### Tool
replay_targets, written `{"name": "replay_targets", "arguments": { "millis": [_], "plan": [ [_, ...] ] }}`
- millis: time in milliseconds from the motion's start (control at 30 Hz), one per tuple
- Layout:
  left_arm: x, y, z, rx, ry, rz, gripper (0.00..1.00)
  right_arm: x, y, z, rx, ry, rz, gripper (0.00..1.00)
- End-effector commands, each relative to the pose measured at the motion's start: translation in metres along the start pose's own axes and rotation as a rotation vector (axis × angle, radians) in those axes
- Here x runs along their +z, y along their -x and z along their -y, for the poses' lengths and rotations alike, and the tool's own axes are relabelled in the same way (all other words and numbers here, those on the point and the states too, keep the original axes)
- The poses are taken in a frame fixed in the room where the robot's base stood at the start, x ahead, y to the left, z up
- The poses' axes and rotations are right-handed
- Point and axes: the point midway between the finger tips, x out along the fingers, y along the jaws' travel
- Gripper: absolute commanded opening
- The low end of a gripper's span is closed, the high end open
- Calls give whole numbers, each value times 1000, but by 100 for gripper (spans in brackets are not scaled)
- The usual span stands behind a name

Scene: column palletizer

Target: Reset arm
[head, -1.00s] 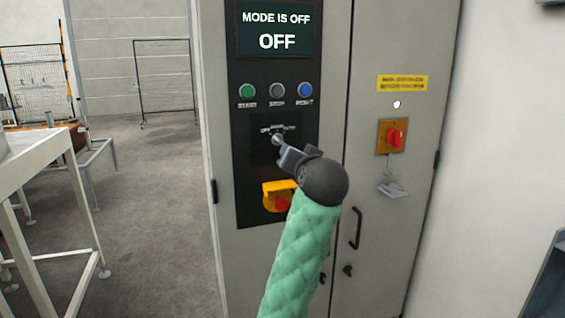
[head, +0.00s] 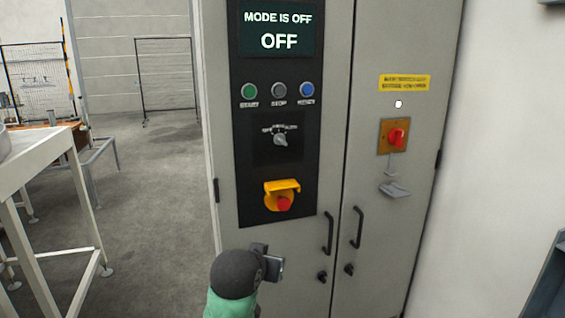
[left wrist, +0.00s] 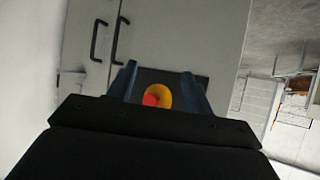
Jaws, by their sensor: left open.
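My left gripper (head: 274,264) is low in front of the cabinet, below the control panel (head: 246,160), open and touching nothing that I can see. In the left wrist view its two fingers (left wrist: 158,78) stand apart with nothing held between them. The grey selector knob (head: 281,140) is uncovered in the middle of the panel. The screen (head: 278,29) reads "MODE IS OFF" and "OFF". Green (head: 249,91), grey (head: 279,90) and blue (head: 307,89) buttons sit above the knob. My right gripper is not in view.
A red emergency stop (head: 283,203) with a yellow guard is above the gripper; it also shows beyond the fingers in the left wrist view (left wrist: 158,97). Black door handles (head: 328,234) stick out to the right. A red main switch (head: 396,137) is on the right door. A white table (head: 60,165) stands left.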

Motion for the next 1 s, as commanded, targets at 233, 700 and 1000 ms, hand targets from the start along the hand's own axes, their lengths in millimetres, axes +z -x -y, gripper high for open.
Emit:
{"name": "replay_targets", "arguments": {
  "millis": [233, 700, 1000],
  "plan": [
    [106, 2, 10, 47, 39, 147, 51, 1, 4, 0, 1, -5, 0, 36],
    [294, 39, 21, 56, 90, 427, 51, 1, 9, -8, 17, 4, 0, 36],
    [414, 82, 16, 54, 107, 633, 51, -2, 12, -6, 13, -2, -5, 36]
  ]
}}
